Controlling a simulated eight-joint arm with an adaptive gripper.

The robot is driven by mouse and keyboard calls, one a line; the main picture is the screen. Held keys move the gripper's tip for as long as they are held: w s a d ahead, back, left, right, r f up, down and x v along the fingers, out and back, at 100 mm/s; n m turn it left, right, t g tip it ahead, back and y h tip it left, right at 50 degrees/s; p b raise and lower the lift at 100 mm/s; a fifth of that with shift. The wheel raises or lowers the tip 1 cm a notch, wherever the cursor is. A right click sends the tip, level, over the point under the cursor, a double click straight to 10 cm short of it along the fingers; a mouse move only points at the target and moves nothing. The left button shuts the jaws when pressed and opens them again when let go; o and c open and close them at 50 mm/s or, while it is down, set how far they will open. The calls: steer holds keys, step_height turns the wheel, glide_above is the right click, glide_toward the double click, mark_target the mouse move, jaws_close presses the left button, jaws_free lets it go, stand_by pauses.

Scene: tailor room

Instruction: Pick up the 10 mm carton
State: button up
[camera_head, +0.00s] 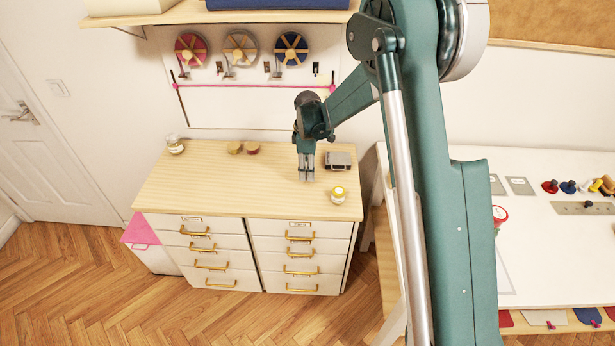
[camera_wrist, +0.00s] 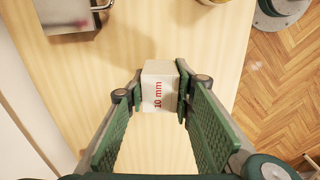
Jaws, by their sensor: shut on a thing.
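The 10 mm carton (camera_wrist: 160,90) is a small white box with red "10 mm" lettering on its face. In the wrist view it sits between the fingertips of my gripper (camera_wrist: 161,98), which is shut on it. In the head view my gripper (camera_head: 306,173) points down over the wooden top of the drawer cabinet (camera_head: 220,180), near its right half. The carton is hard to make out there among the fingers. I cannot tell whether it touches the top or hangs just above it.
A grey metal box with a handle (camera_head: 339,160) stands close, right of my gripper. A yellow-lidded jar (camera_head: 338,195) stands near the front right edge. Two small round items (camera_head: 243,148) and another jar (camera_head: 175,145) are farther left. The front middle of the top is clear.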

steer(key=shift+r, duration=2.8)
